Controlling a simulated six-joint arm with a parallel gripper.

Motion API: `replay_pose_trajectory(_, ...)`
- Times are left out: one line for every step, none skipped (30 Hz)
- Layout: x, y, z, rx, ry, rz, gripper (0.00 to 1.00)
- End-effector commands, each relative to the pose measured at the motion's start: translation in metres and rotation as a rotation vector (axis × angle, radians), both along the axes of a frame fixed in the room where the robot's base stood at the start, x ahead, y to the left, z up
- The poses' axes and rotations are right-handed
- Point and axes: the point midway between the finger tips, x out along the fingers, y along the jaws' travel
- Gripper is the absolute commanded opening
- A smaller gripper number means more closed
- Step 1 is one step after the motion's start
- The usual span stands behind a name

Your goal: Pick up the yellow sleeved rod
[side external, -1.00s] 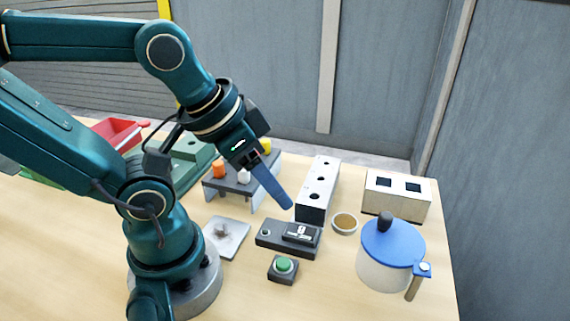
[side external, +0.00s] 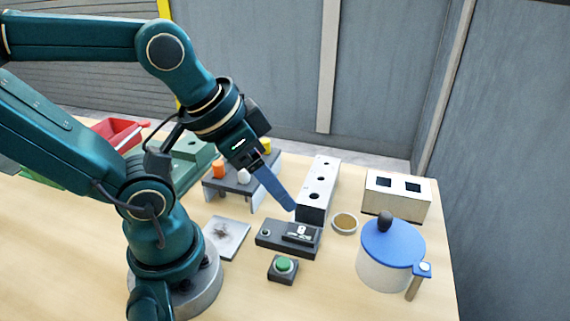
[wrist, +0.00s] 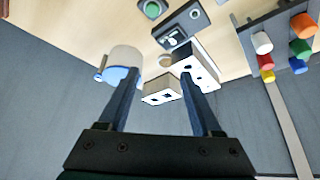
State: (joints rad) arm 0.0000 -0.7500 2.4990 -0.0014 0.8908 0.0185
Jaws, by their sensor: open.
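The yellow sleeved rod (side external: 266,145) stands in the dark rack (side external: 246,181) at the back, at its right side; only its yellow top shows past my wrist. It also shows in the wrist view (wrist: 267,76) at the far right, below a red and a white one. My gripper (side external: 291,207) points down and right, in front of the rack and away from the rod. In the wrist view my gripper (wrist: 160,73) has its two fingers wide apart with nothing held between them.
An orange (side external: 219,169) and a white rod (side external: 244,176) share the rack. A white block with holes (side external: 306,214), a black device (side external: 273,241), a green button (side external: 284,265), a small round dish (side external: 345,223) and a blue-lidded pot (side external: 386,273) stand nearby. A pale plate (side external: 235,228) bears a dark tangle.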

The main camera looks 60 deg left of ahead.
Motion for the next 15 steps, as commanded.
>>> replay_pose_trajectory(0.008, -0.001, 0.009, 0.005, -0.041, -0.019, 0.66)
replay_pose_trajectory(0.014, -0.001, 0.013, 0.007, -0.056, -0.026, 0.66)
replay_pose_trajectory(0.023, 0.002, 0.018, 0.012, -0.066, -0.018, 0.66)
replay_pose_trajectory(0.030, 0.005, 0.021, 0.013, -0.071, -0.006, 0.66)
replay_pose_trajectory(0.037, 0.010, 0.023, 0.016, -0.075, 0.009, 0.66)
replay_pose_trajectory(0.048, 0.018, 0.026, 0.020, -0.078, 0.037, 0.66)
replay_pose_trajectory(0.057, 0.026, 0.028, 0.024, -0.078, 0.062, 0.66)
replay_pose_trajectory(0.065, 0.035, 0.029, 0.027, -0.078, 0.091, 0.66)
replay_pose_trajectory(0.076, 0.049, 0.030, 0.030, -0.072, 0.133, 0.66)
replay_pose_trajectory(0.084, 0.060, 0.029, 0.031, -0.070, 0.165, 0.66)
replay_pose_trajectory(0.090, 0.073, 0.028, 0.033, -0.063, 0.200, 0.66)
replay_pose_trajectory(0.098, 0.090, 0.026, 0.034, -0.056, 0.247, 0.66)
replay_pose_trajectory(0.103, 0.104, 0.023, 0.034, -0.047, 0.285, 0.66)
replay_pose_trajectory(0.107, 0.119, 0.021, 0.034, -0.040, 0.322, 0.66)
replay_pose_trajectory(0.110, 0.139, 0.016, 0.030, -0.026, 0.375, 0.66)
